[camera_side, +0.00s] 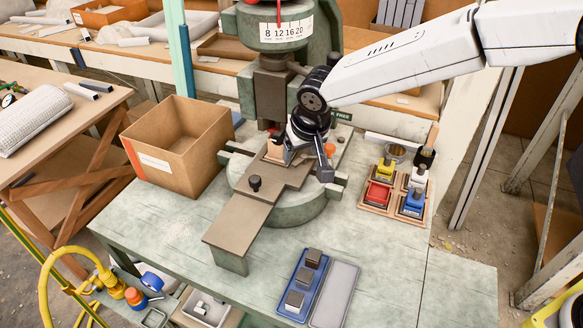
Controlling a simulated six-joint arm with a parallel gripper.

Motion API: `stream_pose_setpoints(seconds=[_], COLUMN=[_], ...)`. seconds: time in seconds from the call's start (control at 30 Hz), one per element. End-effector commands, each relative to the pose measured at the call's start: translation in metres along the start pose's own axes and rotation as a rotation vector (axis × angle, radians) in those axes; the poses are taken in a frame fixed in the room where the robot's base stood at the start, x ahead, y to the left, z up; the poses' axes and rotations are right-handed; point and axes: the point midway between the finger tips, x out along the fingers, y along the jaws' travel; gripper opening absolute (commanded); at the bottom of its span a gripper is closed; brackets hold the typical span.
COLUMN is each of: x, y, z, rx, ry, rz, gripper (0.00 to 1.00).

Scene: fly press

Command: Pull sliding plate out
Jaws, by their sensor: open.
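The sliding plate (237,224) is a flat grey-brown strip on the round bed (297,212) of the green fly press (282,62). Its front end reaches toward the lower left, beyond the bed. A black knob (254,184) stands upright on it. My gripper (305,165) is open, low over the back part of the plate, to the right of and behind the knob and apart from it. A small light-brown piece (275,152) shows beside its left finger; I cannot tell whether they touch. The gripper hides part of the plate's back end.
An open cardboard box (133,153) stands left of the press. A wooden tray (376,213) with coloured blocks is at right. A blue tray (291,300) with dark blocks and a grey lid-like tray (335,297) lie in front. The bench top (180,236) is clear at front left.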

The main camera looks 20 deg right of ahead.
Motion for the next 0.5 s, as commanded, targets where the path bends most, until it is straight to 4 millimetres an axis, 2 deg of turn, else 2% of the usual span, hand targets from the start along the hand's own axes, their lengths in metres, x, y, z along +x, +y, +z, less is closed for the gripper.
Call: stream_pose_setpoints(seconds=[0.03,0.2,0.33,0.5], x=[0.003,0.008,0.010,0.010], y=[-0.018,-0.062,-0.083,-0.092], z=[-0.003,-0.008,-0.010,-0.010], rx=[-0.004,0.006,0.015,0.020], ry=[0.009,0.035,0.049,0.056], rz=[-0.002,-0.002,-0.004,-0.004], gripper=[0.76,0.76,0.76,0.76])
